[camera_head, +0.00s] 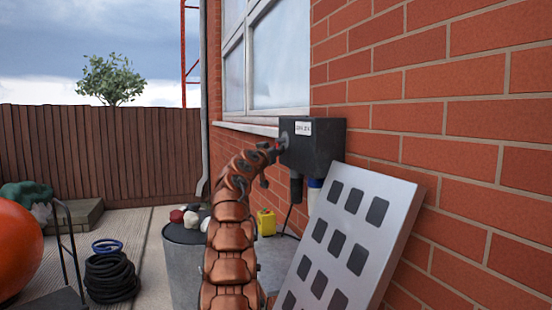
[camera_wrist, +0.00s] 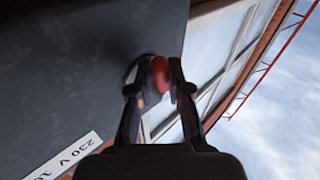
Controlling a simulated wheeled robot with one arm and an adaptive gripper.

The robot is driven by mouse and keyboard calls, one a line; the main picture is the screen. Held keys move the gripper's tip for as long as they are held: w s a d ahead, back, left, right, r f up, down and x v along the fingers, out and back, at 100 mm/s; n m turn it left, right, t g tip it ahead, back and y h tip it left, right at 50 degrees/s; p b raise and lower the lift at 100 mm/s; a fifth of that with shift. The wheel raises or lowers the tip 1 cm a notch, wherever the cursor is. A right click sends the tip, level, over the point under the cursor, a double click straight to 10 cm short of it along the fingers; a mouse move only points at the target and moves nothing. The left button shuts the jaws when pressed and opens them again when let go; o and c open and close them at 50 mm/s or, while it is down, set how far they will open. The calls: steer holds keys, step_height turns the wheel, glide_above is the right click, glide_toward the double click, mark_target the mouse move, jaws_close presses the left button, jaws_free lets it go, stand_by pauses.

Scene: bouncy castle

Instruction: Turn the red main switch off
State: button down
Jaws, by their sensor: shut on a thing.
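The red main switch (camera_wrist: 159,74) sits on the side face of a dark grey box. In the wrist view it lies between the two fingertips of my gripper (camera_wrist: 157,88), which is shut on it. There my gripper (camera_head: 277,148) reaches the box's left side, and only a bit of red shows. A white label (camera_wrist: 66,160) on the box's front reads "230 V" in part. The switch's exact angle and any on/off marks cannot be made out.
A leaning grey panel with dark squares (camera_head: 398,187) stands to the right below the box. A plug with a cable hangs under the box. The window (camera_head: 277,60) is above.

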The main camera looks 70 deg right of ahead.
steer(key=shift+w+b, duration=0.25)
steer(key=shift+b, duration=0.05)
steer(key=shift+w+d+f+m+h, duration=0.1)
steer(key=shift+d+f+m+h, duration=0.1)
steer(key=shift+m+h, duration=0.15)
steer(key=shift+d+m, duration=0.1)
steer(key=shift+m, duration=0.15)
steer(key=shift+d+f+h+p, duration=0.1)
steer(key=shift+h+p, duration=0.15)
steer(key=shift+p, duration=0.1)
steer(key=shift+m, duration=0.3)
steer(key=shift+s+g+p, duration=0.2)
steer(key=shift+g+p, duration=0.2)
steer(key=shift+p, duration=0.2)
steer(key=shift+w+h, duration=0.2)
steer(key=shift+h, duration=0.1)
